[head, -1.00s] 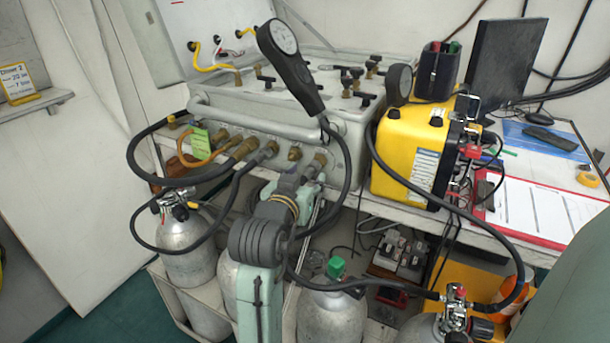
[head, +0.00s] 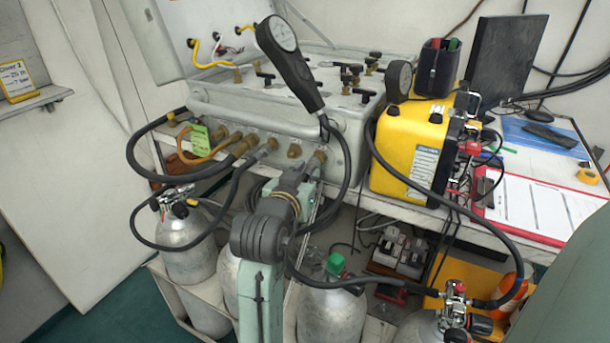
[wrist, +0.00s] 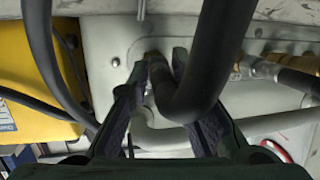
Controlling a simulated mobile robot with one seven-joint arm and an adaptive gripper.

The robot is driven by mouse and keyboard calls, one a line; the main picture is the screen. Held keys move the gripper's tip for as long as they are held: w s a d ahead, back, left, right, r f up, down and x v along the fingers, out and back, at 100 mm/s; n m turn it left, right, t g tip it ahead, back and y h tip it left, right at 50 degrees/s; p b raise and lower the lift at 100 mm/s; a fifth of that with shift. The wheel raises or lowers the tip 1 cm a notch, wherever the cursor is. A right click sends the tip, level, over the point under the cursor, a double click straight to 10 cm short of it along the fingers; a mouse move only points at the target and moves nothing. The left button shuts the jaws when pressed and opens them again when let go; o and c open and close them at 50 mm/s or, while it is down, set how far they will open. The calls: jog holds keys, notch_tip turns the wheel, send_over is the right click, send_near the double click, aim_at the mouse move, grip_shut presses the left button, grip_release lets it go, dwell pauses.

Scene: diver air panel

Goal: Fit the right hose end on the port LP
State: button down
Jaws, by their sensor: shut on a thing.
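My gripper (wrist: 160,72) is shut on the right hose end, close to the front of the grey-green panel (head: 352,138). In the wrist view the black hose (wrist: 205,75) bends sharply between the fingers and covers much of the grip. A bit of brass shows at the fingertips, against the panel; I cannot tell whether the hose end is seated. In the head view, my gripper (head: 305,172) is by the rightmost brass port (head: 319,157), and a bare brass port (head: 294,150) is just left of it. The LP label is not readable.
Other hose ends (head: 268,147) sit on ports to the left, one with a green tag (head: 199,140). A grey rail (head: 250,117) runs above the ports. A yellow case (head: 405,150) stands to the right. Cylinders (head: 332,310) stand below, and a handheld gauge (head: 283,40) is above.

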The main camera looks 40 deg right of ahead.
jog(key=shift+w+a+t, duration=0.2)
jog(key=shift+a+t, duration=0.1)
jog(key=shift+a, duration=0.6)
jog(key=shift+s+a, duration=0.4)
jog(key=shift+s, duration=0.15)
jog(key=shift+s+a, duration=0.1)
jog(key=shift+a, duration=0.15)
dwell(0.5)
jog(key=a+p, duration=0.1)
jog(key=s+a+p, duration=0.1)
jog(key=p, duration=0.1)
jog(key=shift+a+r, duration=0.15)
jog(key=shift+a, duration=0.25)
jog(key=shift+s+a, duration=0.1)
jog(key=shift+a+p, duration=0.1)
jog(key=shift+p, duration=0.5)
